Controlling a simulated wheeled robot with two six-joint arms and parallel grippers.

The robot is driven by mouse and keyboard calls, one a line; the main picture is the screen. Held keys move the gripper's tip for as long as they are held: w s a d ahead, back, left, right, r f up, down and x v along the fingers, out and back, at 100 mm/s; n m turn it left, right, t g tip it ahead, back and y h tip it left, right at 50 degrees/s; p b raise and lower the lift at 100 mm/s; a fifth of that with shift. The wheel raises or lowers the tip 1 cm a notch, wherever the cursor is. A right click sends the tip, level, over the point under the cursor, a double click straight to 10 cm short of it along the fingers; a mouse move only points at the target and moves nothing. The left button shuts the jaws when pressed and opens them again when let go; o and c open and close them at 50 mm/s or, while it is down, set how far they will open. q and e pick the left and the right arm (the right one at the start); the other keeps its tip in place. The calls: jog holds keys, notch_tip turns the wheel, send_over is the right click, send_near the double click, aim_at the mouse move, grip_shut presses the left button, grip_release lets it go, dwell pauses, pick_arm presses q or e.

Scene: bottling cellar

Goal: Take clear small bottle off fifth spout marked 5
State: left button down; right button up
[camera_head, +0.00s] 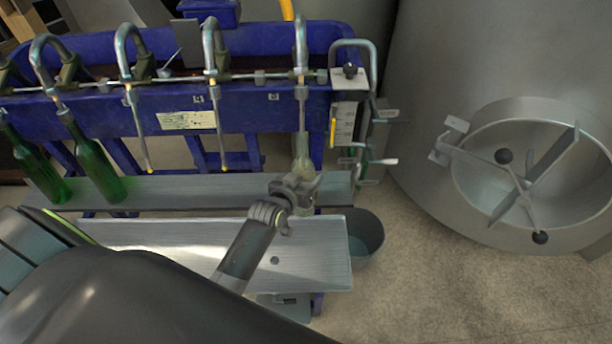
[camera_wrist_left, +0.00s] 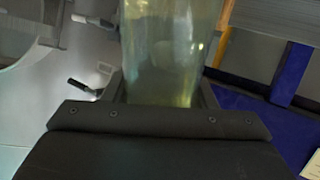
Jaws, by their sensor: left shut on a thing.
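The clear small bottle (camera_head: 303,160) stands upright under the rightmost spout (camera_head: 301,60), with the spout's tube reaching down into its neck. My left gripper (camera_head: 298,190) is shut on the lower part of the bottle, just above the grey bottle shelf. In the left wrist view the bottle (camera_wrist_left: 172,45) fills the space between the jaws and looks pale yellow-green and see-through. The gripper hides part of the bottle's lower body in the head view. A mark 5 cannot be read at this spout. My right gripper is not in view.
Two green bottles (camera_head: 97,165) stand under spouts at the left of the shelf (camera_head: 180,190). Two spouts between them and my gripper hang free. A lower metal tray (camera_head: 320,265), a dark bucket (camera_head: 364,235) and a steel tank (camera_head: 430,60) are near.

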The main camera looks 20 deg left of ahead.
pick_arm(q)
jog(key=shift+s+d+f+b, duration=0.15)
jog(key=shift+s+f+b, duration=0.1)
jog(key=shift+f+b, duration=0.25)
jog(key=shift+s+d+f+b, duration=0.1)
jog(key=shift+s+f+b, duration=0.15)
jog(key=shift+f, duration=0.35)
jog(key=shift+s+d+f+b, duration=0.15)
jog(key=shift+s+f+b, duration=0.05)
jog(key=shift+f+b, duration=0.3)
jog(key=shift+f, duration=0.2)
